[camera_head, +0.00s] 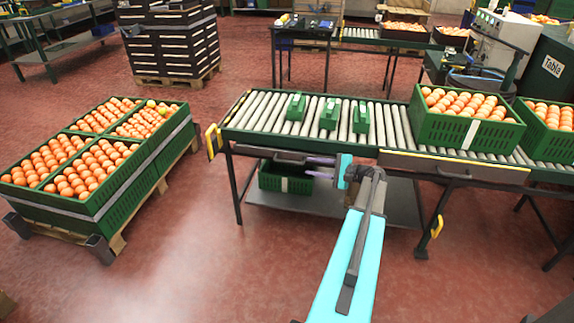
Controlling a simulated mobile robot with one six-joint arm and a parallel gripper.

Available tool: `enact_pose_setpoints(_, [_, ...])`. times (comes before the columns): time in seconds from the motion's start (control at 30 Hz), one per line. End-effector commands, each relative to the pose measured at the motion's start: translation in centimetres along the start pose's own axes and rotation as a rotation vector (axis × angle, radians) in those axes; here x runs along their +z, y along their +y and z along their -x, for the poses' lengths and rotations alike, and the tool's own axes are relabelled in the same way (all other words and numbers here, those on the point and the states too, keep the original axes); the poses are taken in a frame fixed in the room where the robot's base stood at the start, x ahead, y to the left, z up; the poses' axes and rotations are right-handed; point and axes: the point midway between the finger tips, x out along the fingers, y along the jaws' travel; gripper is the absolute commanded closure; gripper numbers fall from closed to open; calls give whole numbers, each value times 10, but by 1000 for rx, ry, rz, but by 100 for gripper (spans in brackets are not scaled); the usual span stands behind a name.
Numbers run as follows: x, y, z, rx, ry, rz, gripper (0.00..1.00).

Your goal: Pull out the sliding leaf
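Two sliding leaves sit under the roller conveyor. My gripper (306,166) points left, close to this handle, at the end of my turquoise arm. Its two purple fingers look apart, one above the other, with nothing visible between them. Whether the upper finger touches the handle cannot be told.
The conveyor (268,109) carries several small green items and green crates of oranges (440,125). A green crate (270,180) stands on the lower shelf (300,203). A pallet with full orange crates (115,190) is at left. Red floor in front is clear.

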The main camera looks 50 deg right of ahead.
Motion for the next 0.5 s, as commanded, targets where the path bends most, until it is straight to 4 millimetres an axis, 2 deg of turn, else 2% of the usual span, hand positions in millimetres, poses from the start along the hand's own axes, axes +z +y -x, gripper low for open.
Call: enact_pose_setpoints(0.5, [-1, 0, -74, 1, -1, 0, 68])
